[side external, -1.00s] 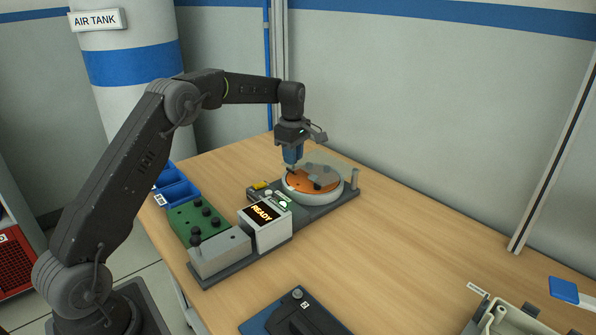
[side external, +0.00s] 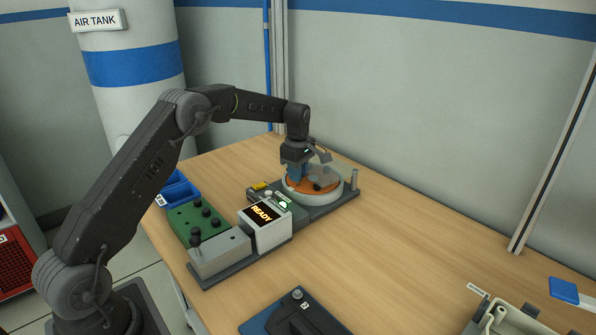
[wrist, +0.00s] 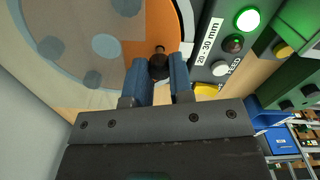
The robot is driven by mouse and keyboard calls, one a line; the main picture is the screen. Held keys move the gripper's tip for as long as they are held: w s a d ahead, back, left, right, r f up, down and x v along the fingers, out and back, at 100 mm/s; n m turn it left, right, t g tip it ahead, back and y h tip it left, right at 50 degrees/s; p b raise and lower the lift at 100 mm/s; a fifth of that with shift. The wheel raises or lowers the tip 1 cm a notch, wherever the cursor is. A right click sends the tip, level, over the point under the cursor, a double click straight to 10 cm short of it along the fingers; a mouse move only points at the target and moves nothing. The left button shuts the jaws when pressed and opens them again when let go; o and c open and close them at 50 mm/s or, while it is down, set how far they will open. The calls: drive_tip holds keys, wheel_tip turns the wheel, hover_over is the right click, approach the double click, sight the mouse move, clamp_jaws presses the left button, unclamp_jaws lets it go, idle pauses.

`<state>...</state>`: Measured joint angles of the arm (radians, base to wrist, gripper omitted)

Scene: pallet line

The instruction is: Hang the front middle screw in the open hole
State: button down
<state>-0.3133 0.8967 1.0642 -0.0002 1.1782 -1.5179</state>
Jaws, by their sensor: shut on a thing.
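My gripper (side external: 298,180) is low over the orange disc (side external: 304,186) of the round turntable, its blue fingers at the disc's left part. In the wrist view the fingers (wrist: 161,72) are shut on a black screw (wrist: 159,68), whose narrow end points at the orange face near the rim (wrist: 166,20). I cannot tell whether its tip is in a hole. A see-through grey plate (side external: 325,174) covers the other part of the disc.
A green block (side external: 184,221) with several black screws stands left of the READY display box (side external: 266,228). A button panel with a lit green lamp (wrist: 248,19) is beside the turntable. Blue bins (side external: 178,192) stand behind.

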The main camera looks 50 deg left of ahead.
drive_tip(key=shift+f, duration=0.35)
drive_tip(key=c, duration=1.3)
unclamp_jaws()
drive_tip(key=shift+r, duration=0.1)
